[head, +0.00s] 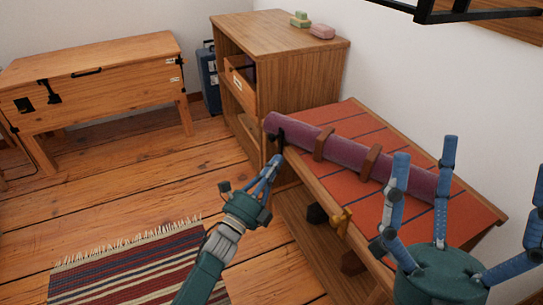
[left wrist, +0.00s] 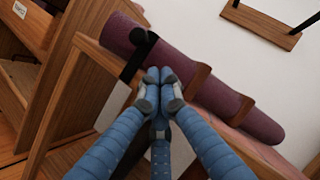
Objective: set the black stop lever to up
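The black stop lever (head: 277,137) is at the near left end of a purple roll (head: 345,153) lying on the orange-topped bench (head: 345,115). In the left wrist view the lever (left wrist: 133,60) slants across the roll's end, its rounded knob at the top. I cannot tell its exact setting. My left gripper (head: 273,163) is just below the lever in the head view, with its blue fingers drawn together. In the left wrist view its fingertips (left wrist: 159,76) meet close to the lever; contact is unclear. My right gripper (head: 462,170) has its fingers spread, empty, above the bench's right part.
Two brown wooden blocks (head: 324,143) cross the roll. A wooden cabinet (head: 290,68) stands behind the bench's left end. A wooden chest (head: 95,83) is far left. Floor and striped rug (head: 130,268) lie open at left.

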